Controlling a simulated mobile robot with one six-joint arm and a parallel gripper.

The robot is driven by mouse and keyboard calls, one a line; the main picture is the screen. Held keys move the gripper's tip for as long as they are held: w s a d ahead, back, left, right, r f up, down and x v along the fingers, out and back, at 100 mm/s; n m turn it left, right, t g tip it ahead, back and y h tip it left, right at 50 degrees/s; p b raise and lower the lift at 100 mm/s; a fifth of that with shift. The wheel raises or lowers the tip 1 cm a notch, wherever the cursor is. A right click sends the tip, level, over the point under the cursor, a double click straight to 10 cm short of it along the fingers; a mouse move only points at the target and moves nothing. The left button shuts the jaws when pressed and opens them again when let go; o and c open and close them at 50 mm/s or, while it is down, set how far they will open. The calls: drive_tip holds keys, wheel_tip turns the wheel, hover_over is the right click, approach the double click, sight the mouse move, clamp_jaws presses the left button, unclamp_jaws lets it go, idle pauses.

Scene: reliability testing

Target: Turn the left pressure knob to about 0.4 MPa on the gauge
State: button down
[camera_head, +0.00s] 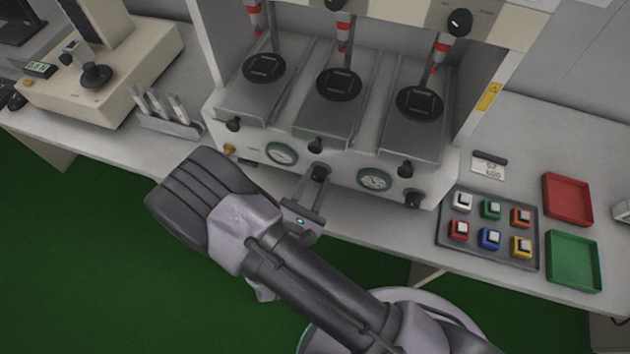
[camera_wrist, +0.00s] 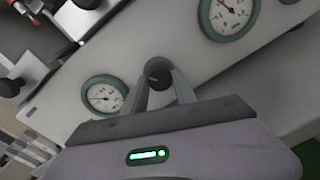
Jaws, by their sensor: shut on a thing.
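The left pressure knob (camera_head: 320,172) is a small black knob on the machine's white front panel, just right of the left gauge (camera_head: 281,153). My gripper (camera_head: 317,180) reaches up to the panel and is shut on this knob. In the wrist view the knob (camera_wrist: 157,70) shows between the two grey fingertips (camera_wrist: 159,77). The left gauge (camera_wrist: 105,96) has a green rim and a white dial, and stands left of the fingers there. Its needle and numbers are too small to read surely.
The right gauge (camera_head: 374,180) and a second black knob (camera_head: 412,199) are farther right on the panel. More black knobs (camera_head: 316,146) sit just above. A tray of colored blocks (camera_head: 446,235), a red tray (camera_head: 567,199) and a green tray (camera_head: 573,261) lie to the right.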

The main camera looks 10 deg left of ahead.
drive_tip(key=shift+m, duration=1.5)
drive_tip(key=c, duration=1)
unclamp_jaws()
drive_tip(key=s+a+p, duration=0.2)
drive_tip(key=s+p, duration=0.1)
drive_tip(key=s, duration=1.4)
drive_tip(key=shift+s+r+p, duration=0.15)
drive_tip(key=shift+r+p, duration=0.15)
drive_tip(key=shift+r, duration=0.1)
drive_tip(key=shift+r+m, duration=0.1)
drive_tip(key=shift+m, duration=0.2)
